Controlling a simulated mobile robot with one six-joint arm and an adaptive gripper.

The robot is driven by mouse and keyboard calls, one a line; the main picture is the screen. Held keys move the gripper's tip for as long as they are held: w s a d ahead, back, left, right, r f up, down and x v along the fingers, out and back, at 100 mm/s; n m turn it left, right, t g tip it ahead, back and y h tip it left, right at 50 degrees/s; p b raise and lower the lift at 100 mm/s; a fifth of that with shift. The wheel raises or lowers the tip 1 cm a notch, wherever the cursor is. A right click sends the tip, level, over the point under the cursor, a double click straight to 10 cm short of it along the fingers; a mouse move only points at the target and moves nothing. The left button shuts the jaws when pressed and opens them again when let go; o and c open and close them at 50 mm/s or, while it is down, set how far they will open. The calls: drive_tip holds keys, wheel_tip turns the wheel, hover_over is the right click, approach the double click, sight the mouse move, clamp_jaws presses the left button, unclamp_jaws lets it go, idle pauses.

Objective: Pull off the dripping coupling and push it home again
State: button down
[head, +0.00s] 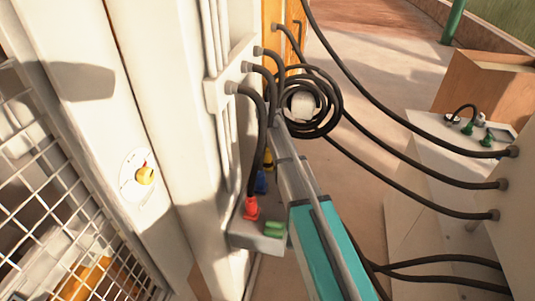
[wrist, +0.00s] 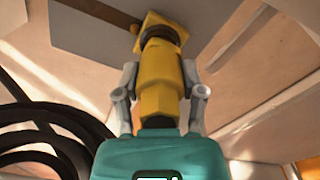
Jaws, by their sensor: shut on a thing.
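In the wrist view my gripper (wrist: 160,76) is shut on a yellow coupling (wrist: 160,62), with one grey finger on each side of it. A dark ring and a yellow square-edged piece (wrist: 152,20) lie at its far end, in front of a grey plate (wrist: 95,28). I cannot tell whether the coupling is fully seated. No drip shows. In the head view a small yellow part (head: 267,161) shows beside my arm, above a blue coupling (head: 261,183) and a red coupling (head: 250,208). The gripper's fingers cannot be made out there.
Dark hoses (head: 262,85) hang from the pale wall on the left, and a coiled hose (head: 330,110) lies close to my arm. More hoses run to the right-hand cabinet (head: 430,165). A wire mesh (head: 40,190) stands at left. Floor is open between.

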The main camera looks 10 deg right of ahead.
drive_tip(key=shift+f+b, duration=0.45)
idle(0.4)
drive_tip(key=shift+c, duration=0.5)
unclamp_jaws()
drive_tip(key=shift+r, duration=0.2)
drive_tip(key=shift+r+p, duration=2.4)
drive_tip(key=shift+p, duration=0.2)
wheel_tip(320, 180, down, 6)
drive_tip(key=b, duration=0.5)
drive_tip(key=shift+r, duration=0.25)
wheel_tip(320, 180, up, 10)
drive_tip(key=p, duration=1)
drive_tip(key=shift+r, duration=0.15)
